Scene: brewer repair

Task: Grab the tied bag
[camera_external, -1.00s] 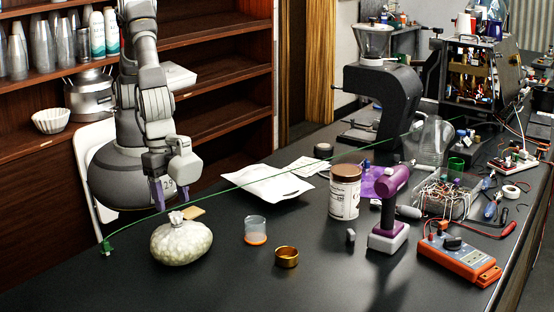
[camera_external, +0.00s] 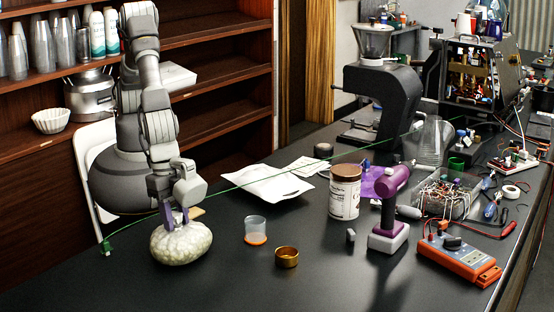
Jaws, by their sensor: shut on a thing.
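The tied bag (camera_external: 181,246) is a round, pale, lumpy bag near the front left of the dark table. It sits on the table. My gripper (camera_external: 174,219) points down at the bag's top, and its purple fingers are shut on the tied neck. The fingers hide most of the neck.
A clear cup with an orange base (camera_external: 255,230) and a brass ring (camera_external: 287,257) stand right of the bag. A green cord (camera_external: 235,187) runs across the table behind the bag. A purple drill (camera_external: 390,205) and a can (camera_external: 344,192) stand further right. The table front is clear.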

